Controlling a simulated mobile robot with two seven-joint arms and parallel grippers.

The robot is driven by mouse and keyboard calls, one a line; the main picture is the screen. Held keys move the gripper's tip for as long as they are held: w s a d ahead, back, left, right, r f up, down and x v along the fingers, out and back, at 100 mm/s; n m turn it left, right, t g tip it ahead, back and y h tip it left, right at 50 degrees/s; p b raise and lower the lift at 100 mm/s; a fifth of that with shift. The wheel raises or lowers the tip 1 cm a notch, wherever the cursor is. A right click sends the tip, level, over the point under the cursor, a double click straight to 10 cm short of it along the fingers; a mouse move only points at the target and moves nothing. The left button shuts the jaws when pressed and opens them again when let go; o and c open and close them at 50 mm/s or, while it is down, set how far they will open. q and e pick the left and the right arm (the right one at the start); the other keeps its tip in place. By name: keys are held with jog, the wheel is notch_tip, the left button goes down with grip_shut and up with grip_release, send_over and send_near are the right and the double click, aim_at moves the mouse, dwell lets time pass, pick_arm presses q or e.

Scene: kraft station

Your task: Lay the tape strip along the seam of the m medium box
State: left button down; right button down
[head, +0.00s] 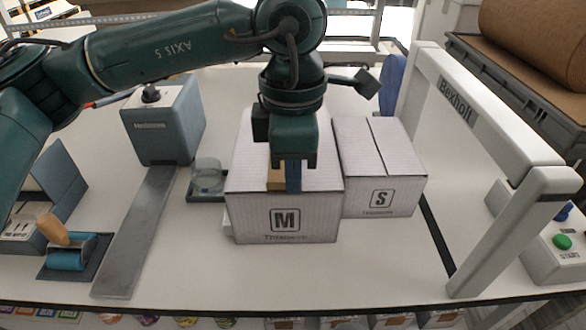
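The M medium box (285,217), white with a black "M" label on its front, stands closed in the middle of the table. My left gripper (292,182) points down over its top, near the front edge. A small tan piece (275,179), perhaps the tape strip, shows beside the blue fingertip. Whether the fingers hold it or it lies on the box I cannot tell. The gripper and wrist hide most of the seam. My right gripper is not in view.
A white S box (380,182) stands directly right of the M box. A grey Bexholt arch (490,130) stands farther right, with a START button box (560,258) beyond. Left are a grey-blue dispenser (163,122), a metal strip (138,235) and a roller (66,250). The table front is clear.

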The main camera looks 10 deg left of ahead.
pick_arm(q)
jog(key=c, duration=2.1)
grip_release()
jog(key=o, duration=0.5)
jog(key=shift+r+p, duration=1.1)
jog(key=shift+r, duration=1.15)
